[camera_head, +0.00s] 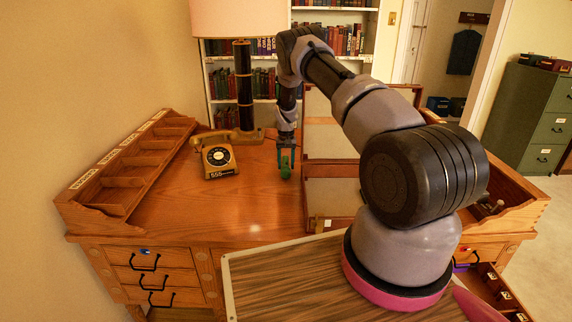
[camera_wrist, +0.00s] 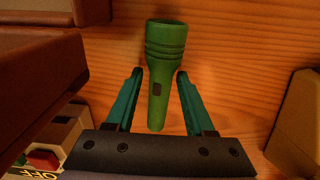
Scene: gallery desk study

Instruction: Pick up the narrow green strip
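A green flashlight (camera_wrist: 165,45) with a ribbed wide head and a narrower handle lies on the wooden desk in the wrist view. It is the only narrow green thing that I see; no flat strip shows. My gripper (camera_wrist: 159,73) is open, with one teal finger on each side of the flashlight's handle and gaps showing between. The lower end of the handle comes close to the dark palm. In the head view, my gripper (camera_head: 286,150) points down over the desk, with the green flashlight (camera_head: 286,172) at its tips.
A yellow telephone (camera_head: 218,158) and a lamp (camera_head: 243,90) stand left of my gripper. Tall wooden-framed panels (camera_head: 331,185) stand close on its right. A box with a red button (camera_wrist: 42,158) shows at lower left in the wrist view. The desk's front left (camera_head: 200,215) is clear.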

